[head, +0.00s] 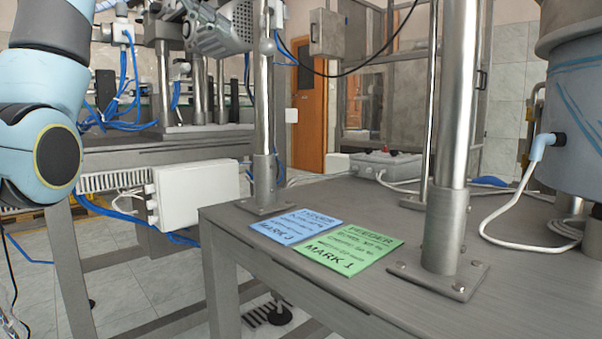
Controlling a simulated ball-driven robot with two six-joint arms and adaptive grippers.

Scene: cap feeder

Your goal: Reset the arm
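One of my arms (42,130), light blue with a dark round joint cap, comes in at the left edge. It hangs in front of the machine frame, apart from the grey table. I make out no gripper fingers on it; a small shiny piece at the bottom left corner is too cut off to tell. My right arm and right gripper are not in view. A blue card (291,229) and a green card (347,250), both with handwritten-style text, lie flat on the grey metal table (310,284). The green one reads MARK 1.
A blue-grey feeder drum (572,125) with a white cable stands at the right. A grey control box (386,164) sits behind. A white box (196,192) hangs on the machine frame at left. Tiled floor shows below.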

